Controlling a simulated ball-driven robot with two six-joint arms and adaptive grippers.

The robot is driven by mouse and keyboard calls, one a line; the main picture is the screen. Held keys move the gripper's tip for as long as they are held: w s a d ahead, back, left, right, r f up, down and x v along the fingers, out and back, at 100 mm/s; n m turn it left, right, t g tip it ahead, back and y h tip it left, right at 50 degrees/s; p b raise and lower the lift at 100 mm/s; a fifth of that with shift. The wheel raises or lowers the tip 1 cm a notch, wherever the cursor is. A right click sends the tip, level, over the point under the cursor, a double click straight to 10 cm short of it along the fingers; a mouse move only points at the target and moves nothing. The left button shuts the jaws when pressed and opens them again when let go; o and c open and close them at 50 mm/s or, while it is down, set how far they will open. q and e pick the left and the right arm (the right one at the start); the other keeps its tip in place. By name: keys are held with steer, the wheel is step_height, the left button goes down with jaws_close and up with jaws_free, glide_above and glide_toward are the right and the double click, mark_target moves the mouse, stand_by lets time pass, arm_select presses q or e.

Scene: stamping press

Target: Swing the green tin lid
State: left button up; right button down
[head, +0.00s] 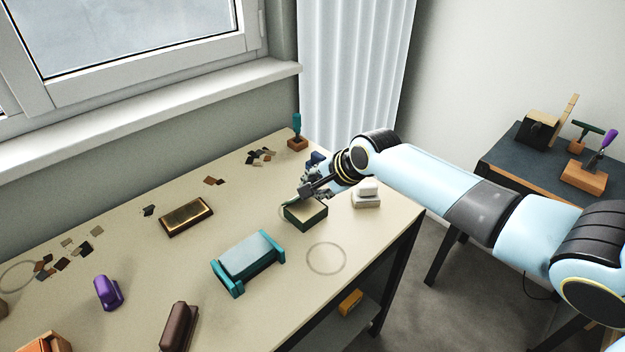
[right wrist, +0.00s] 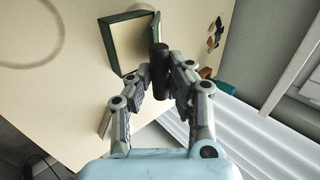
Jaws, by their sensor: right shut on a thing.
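The green tin (head: 305,217) stands on the cream table with its pale inside showing upward. In the right wrist view the tin (right wrist: 132,44) is at the top, with a narrow green panel, seemingly its lid (right wrist: 156,30), raised along its right side. My right gripper (head: 306,190) is just above the tin's far side. In the right wrist view my right gripper (right wrist: 160,85) is shut on a dark cylinder (right wrist: 159,66) whose far end meets the lid. I cannot tell whether the cylinder is part of the lid. My left gripper is not in view.
A white block (head: 366,194) stands close right of the tin. A teal-handled stamp (head: 297,140) is behind.

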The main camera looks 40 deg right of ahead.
steer(key=shift+s+d+f, duration=0.1)
steer(key=shift+s+f, duration=0.65)
steer(key=shift+f, duration=0.15)
steer(key=c, duration=1.2)
jaws_free()
steer(key=shift+s, duration=0.1)
steer(key=v, duration=1.2)
